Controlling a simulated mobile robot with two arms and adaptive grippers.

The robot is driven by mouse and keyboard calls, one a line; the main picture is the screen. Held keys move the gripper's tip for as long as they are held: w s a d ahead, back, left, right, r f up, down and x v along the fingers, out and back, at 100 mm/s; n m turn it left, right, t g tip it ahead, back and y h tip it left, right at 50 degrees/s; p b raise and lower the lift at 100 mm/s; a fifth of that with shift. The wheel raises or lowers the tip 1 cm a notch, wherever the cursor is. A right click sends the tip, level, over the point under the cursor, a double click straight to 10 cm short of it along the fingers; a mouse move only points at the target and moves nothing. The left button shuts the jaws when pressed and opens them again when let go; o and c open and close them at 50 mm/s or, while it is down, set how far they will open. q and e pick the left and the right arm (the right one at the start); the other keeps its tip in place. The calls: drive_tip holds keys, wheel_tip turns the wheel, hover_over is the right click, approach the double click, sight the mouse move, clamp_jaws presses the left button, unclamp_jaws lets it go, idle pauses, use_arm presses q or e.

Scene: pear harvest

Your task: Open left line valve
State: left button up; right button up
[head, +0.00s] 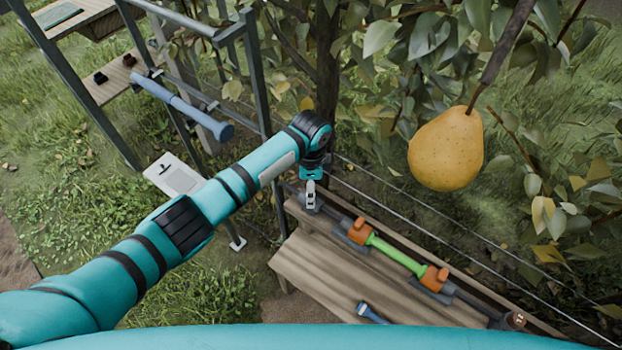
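A line runs along the back of the wooden bench (325,265) in the head view. It has a left orange valve (360,231), a bright green pipe (398,255) and a right orange valve (434,278). My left arm comes in from the left, and my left gripper (311,196) points down at the left end of the line. The gripper is left of the left valve and apart from its orange part. Its fingertips are small and seen from above, so their opening is unclear. My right gripper is not in view.
A ripe yellow pear (446,149) hangs at the upper right among leaves. Metal posts (256,75) and wires stand behind the bench. A blue-handled tool (372,313) lies on the bench front. A blue cylinder (183,106) and a clipboard (175,176) are at the left.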

use_arm(q)
drive_tip(key=n+p, duration=0.1)
drive_tip(key=n, duration=0.1)
drive_tip(key=n+p, duration=0.2)
drive_tip(key=n, duration=0.1)
drive_tip(key=shift+r+n+p, duration=0.2)
drive_tip(key=shift+n+p, duration=0.1)
drive_tip(key=n+p, duration=0.1)
drive_tip(key=n, duration=0.2)
drive_tip(key=shift+f, duration=0.1)
drive_tip(key=shift+n+p, duration=0.55)
drive_tip(key=shift+n, duration=0.75)
drive_tip(key=o, duration=1.2)
wheel_tip(320, 180, up, 12)
drive_tip(key=shift+f, duration=0.1)
